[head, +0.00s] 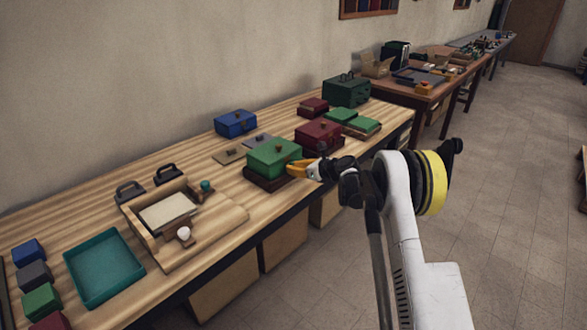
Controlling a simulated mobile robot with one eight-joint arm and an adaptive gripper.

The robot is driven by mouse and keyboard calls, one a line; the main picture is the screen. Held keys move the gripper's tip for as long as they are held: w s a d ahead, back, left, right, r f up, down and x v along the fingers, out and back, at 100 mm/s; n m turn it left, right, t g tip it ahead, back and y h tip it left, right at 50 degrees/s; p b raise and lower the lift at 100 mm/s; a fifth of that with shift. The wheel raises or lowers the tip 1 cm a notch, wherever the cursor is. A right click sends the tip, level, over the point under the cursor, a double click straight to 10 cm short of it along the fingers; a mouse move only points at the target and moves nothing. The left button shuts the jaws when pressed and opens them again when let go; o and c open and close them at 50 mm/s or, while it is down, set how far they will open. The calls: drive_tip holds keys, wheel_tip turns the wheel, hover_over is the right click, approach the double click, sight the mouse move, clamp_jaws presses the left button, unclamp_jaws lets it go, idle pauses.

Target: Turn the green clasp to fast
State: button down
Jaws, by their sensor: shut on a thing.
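A green box (274,157) sits on a dark base (262,181) near the front edge of the long wooden table. A small brown knob shows on its lid. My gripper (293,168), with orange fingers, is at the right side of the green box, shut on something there. The green clasp itself is too small and too covered by the fingers to make out, so its turn cannot be told.
A dark red box (318,134) stands close behind my gripper to the right. A blue box (235,123) is at the back by the wall. A wooden tray (222,222) and a teal tray (103,268) lie to the left. The floor (510,220) at right is clear.

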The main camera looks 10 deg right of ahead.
drive_tip(key=c, duration=1.7)
unclamp_jaws()
drive_tip(key=shift+c, duration=0.2)
drive_tip(key=v, duration=1.2)
